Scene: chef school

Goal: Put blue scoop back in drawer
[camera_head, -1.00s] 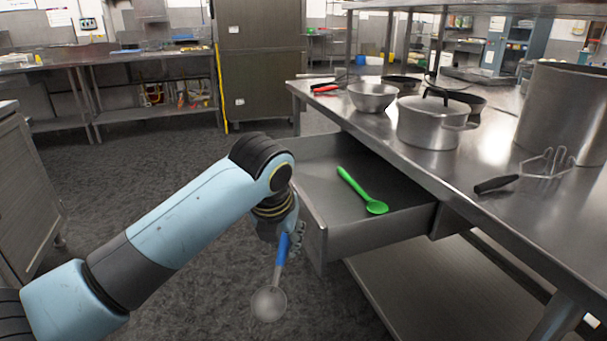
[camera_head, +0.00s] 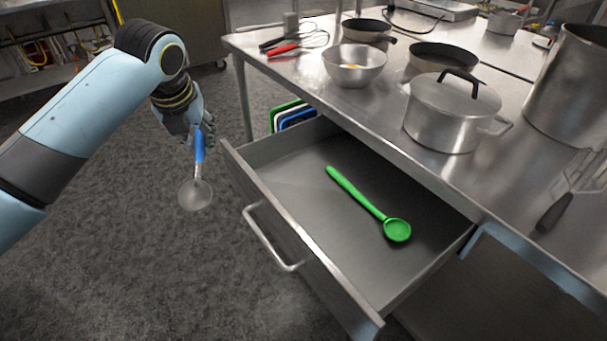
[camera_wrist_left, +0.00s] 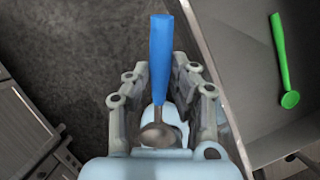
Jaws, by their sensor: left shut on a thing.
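The blue scoop (camera_head: 199,147) has a blue handle and a round metal bowl. My left gripper (camera_head: 204,131) is shut on its handle and holds it above the floor, left of the drawer, with the bowl hanging down. In the left wrist view the blue scoop (camera_wrist_left: 161,55) sits between the fingers of my left gripper (camera_wrist_left: 161,95). The metal drawer (camera_head: 285,180) is pulled out under the counter. A green spoon (camera_head: 355,193) lies in it; the rest of its visible floor is bare. The drawer also shows in the left wrist view (camera_wrist_left: 238,60). My right gripper is out of view.
The counter (camera_head: 300,82) above the drawer holds a bowl (camera_head: 354,66), a lidded pot (camera_head: 452,112), pans (camera_head: 443,60), a large pot (camera_head: 575,85) and whisks. The drawer handle (camera_head: 268,240) sticks out at the front. Green, white and blue boards (camera_head: 290,115) stand behind the drawer.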

